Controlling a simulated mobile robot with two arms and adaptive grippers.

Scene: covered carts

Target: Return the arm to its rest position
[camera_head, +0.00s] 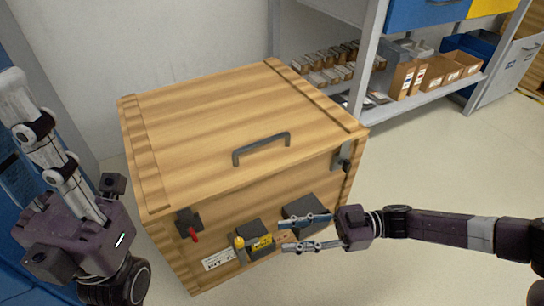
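My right arm comes in from the right, and its gripper (305,232) is in front of the wooden crate's front face. Its two fingers point left and are spread apart, with nothing seen between them. My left arm (75,230) is at the left edge; its fingers cannot be made out. The wooden crate (215,125) has its lid down, with a dark handle (262,149) on top. Dark latches sit on its front, one with a red tab (193,234) at the left and one at the right corner (346,156).
Dark blocks (254,240), a yellow item (239,243) and a white label (218,260) are on the crate's front. A grey shelf (430,92) with cardboard boxes stands behind at the right. Pale floor (440,160) is free at the right.

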